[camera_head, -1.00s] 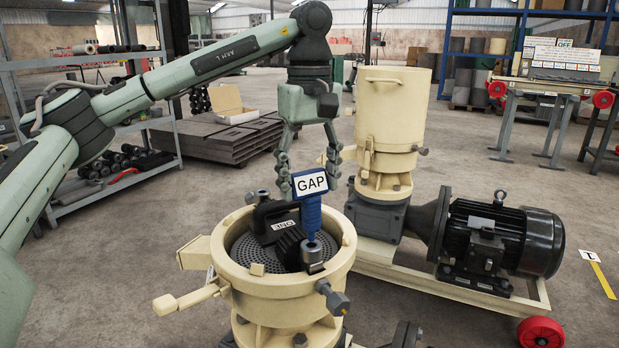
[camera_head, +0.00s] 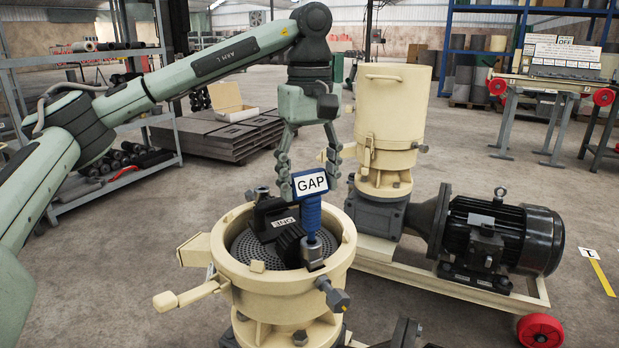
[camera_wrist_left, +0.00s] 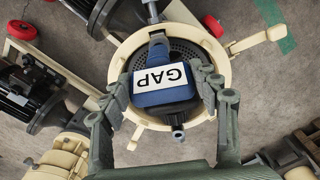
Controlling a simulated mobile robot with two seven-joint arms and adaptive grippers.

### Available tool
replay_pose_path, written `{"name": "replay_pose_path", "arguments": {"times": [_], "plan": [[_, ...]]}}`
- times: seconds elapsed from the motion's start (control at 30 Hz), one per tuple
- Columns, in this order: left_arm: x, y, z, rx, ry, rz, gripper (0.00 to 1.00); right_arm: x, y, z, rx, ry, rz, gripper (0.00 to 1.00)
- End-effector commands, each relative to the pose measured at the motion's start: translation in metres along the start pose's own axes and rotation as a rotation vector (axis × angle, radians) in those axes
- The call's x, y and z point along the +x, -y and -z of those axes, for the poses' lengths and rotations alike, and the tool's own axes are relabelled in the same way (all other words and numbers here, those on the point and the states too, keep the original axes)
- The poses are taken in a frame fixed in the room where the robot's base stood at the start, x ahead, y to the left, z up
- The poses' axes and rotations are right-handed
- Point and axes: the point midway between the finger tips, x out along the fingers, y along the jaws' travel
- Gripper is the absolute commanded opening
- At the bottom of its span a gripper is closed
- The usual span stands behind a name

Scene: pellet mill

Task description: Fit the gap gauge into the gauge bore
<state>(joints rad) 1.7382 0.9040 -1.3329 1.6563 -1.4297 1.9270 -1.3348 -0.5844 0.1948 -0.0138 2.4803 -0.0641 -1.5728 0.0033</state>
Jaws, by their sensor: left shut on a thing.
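The gap gauge (camera_head: 311,212) has a blue handle and a white GAP label. It stands roughly upright, its lower end at a small metal boss (camera_head: 312,254) inside the cream mill housing. The bore is hidden, so I cannot tell whether the gauge's tip is inside it. My left gripper (camera_head: 309,178) is shut on the gauge from above. In the left wrist view, the gauge (camera_wrist_left: 165,85) sits between the two fingers of my left gripper (camera_wrist_left: 167,95), over the open housing. My right gripper is not in view.
The housing rim (camera_head: 222,258) surrounds a perforated die plate (camera_head: 242,247) and a black roller block marked ONE (camera_head: 272,215), close left of the gauge. A cream hopper (camera_head: 392,115) and a black motor (camera_head: 505,240) stand to the right. Open floor lies in front of the motor.

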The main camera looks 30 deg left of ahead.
Motion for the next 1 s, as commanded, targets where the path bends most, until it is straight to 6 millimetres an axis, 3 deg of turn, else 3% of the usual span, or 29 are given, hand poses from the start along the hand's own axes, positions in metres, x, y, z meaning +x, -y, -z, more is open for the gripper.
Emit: {"name": "replay_pose_path", "arguments": {"times": [1.0], "plan": [[0.012, 0.000, 0.000, 0.000, 0.000, -0.001, 0.10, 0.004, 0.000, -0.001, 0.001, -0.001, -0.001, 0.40]]}}
